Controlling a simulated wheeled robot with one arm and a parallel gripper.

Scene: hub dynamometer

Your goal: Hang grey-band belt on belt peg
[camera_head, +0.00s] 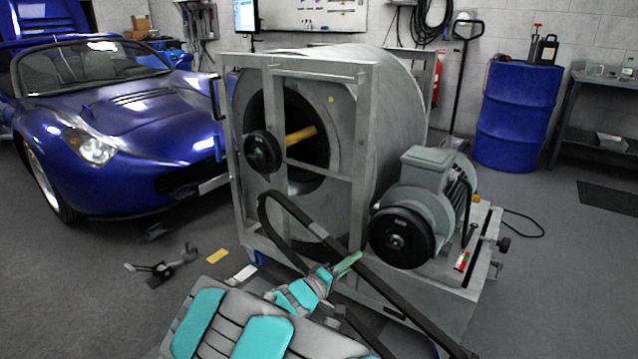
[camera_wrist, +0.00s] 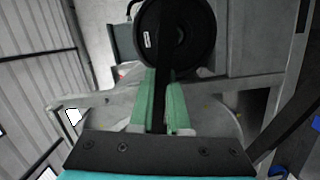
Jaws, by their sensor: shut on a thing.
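My gripper (camera_head: 346,264), with green fingers, is shut on a dark belt (camera_head: 395,293) in front of the machine. The belt loops up to the left of the fingers and runs down to the lower right. In the wrist view the belt (camera_wrist: 161,90) passes between the two green fingers (camera_wrist: 161,112). I cannot make out a grey band on it. I cannot tell which part, if any, is the belt peg; a yellow cylinder (camera_head: 300,135) sticks out in the drum opening.
The grey frame (camera_head: 365,150) and drum (camera_head: 395,95) stand right ahead. The motor (camera_head: 425,190) with its black pulley (camera_head: 402,238) is close right of my gripper; a black pulley (camera_wrist: 190,35) shows in the wrist view. A blue car (camera_head: 120,130) is left, a blue barrel (camera_head: 517,115) back right.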

